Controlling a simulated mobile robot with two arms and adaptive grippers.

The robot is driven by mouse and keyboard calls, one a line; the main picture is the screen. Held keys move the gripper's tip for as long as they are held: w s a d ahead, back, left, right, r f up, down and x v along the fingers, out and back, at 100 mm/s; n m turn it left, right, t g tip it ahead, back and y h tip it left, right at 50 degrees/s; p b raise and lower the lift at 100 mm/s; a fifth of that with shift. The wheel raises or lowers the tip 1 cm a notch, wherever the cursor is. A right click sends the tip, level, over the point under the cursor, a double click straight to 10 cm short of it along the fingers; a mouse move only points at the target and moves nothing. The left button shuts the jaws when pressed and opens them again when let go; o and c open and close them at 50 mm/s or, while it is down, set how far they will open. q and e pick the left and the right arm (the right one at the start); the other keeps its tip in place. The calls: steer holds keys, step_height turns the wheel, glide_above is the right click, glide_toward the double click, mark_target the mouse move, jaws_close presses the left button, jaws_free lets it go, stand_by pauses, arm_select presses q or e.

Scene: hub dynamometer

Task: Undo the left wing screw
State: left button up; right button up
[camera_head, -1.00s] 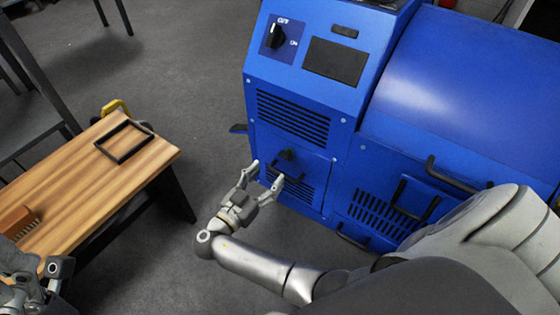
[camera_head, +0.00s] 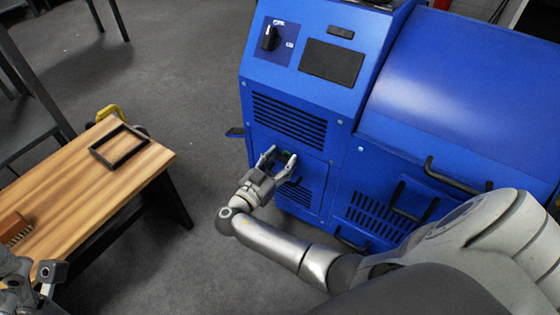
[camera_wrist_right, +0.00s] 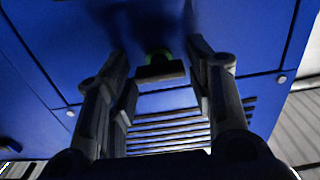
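A black wing-shaped screw (camera_wrist_right: 160,70) with a green part behind it is on a small panel of the blue machine (camera_head: 440,75). In the head view only a bit of the screw (camera_head: 287,153) shows between my fingers. My right gripper (camera_head: 280,157) is open in front of it. In the right wrist view the right gripper's fingers (camera_wrist_right: 157,58) stand apart on either side of the screw, with gaps on both sides. Whether this is the left wing screw, I cannot tell. My left gripper (camera_head: 45,280) is partly cut off at the lower left.
The machine carries a rotary switch (camera_head: 269,37), a dark display (camera_head: 331,62), vent slots and black handles (camera_head: 449,176). A wooden table (camera_head: 85,185) at the left holds a black frame (camera_head: 120,146) and a brown brush (camera_head: 14,226). Floor between table and machine is clear.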

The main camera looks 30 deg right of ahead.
steer(key=c, duration=0.6)
